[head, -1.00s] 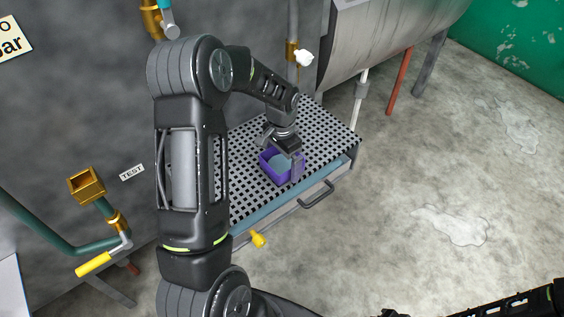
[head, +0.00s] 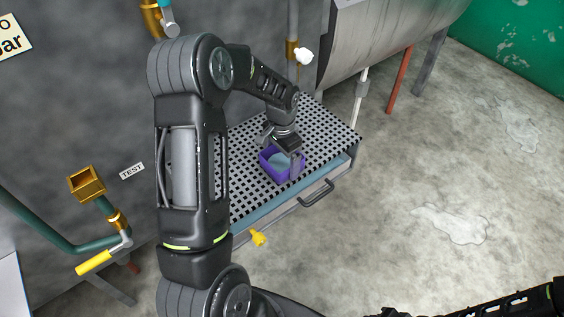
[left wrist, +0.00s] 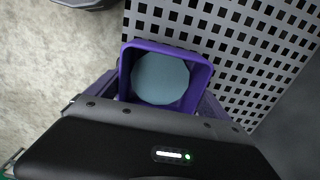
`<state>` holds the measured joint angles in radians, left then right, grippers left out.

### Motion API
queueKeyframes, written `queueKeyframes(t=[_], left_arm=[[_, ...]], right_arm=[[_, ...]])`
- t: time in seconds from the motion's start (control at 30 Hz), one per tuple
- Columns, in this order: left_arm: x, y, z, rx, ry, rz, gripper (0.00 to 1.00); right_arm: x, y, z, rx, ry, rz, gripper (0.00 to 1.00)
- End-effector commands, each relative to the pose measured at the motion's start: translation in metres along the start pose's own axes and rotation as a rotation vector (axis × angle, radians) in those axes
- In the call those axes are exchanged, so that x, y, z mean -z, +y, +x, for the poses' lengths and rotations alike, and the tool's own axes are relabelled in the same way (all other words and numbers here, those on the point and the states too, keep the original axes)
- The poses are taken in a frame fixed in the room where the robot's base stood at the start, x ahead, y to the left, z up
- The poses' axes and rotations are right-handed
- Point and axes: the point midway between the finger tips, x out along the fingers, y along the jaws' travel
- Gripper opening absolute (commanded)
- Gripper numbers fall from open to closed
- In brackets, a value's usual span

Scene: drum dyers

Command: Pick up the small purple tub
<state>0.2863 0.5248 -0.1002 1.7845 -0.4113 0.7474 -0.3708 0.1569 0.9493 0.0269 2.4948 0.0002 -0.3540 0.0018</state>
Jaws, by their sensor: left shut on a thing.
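The small purple tub (head: 269,164) is on the perforated metal top of the drawer unit, near its front edge. It is open at the top and shows a pale blue-grey round surface inside. My left gripper (head: 290,158) reaches down from above and is shut on the tub. In the left wrist view the tub (left wrist: 205,75) sits upright just past the gripper body, with the gripper's fingers beside it partly hidden. I cannot tell whether the tub is clear of the metal top. My right gripper is not clearly shown; only part of the arm is at the lower right.
The perforated top (head: 325,130) has free room behind and beside the tub. A drawer handle (head: 316,194) and a yellow valve knob (head: 258,238) stick out in front. A metal drum (head: 385,35) stands behind right. Pipes run along the wall at left.

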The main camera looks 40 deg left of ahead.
Motion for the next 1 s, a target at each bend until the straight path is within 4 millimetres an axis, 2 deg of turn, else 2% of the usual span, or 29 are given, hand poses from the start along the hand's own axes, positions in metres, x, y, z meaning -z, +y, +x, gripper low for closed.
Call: queueKeyframes(t=[0.03,0.23,0.57,0.73,1.0], left_arm=[[0.000,0.000,0.000,0.000,0.000,0.000,0.64],[0.000,0.000,0.000,0.000,0.000,0.000,0.48],[0.001,0.000,-0.006,0.001,0.002,0.000,0.48],[0.001,0.000,-0.028,0.002,0.004,0.001,0.48],[0.001,-0.001,-0.080,0.003,0.005,0.000,0.48]], right_arm=[[0.000,0.000,0.000,0.000,0.000,0.000,0.36],[0.000,0.000,0.000,0.000,0.000,0.000,0.36],[0.000,0.000,0.001,0.000,0.000,0.000,0.36],[0.001,0.002,0.004,0.001,0.001,-0.001,0.36],[0.001,0.003,0.010,0.002,0.002,-0.002,0.36]])
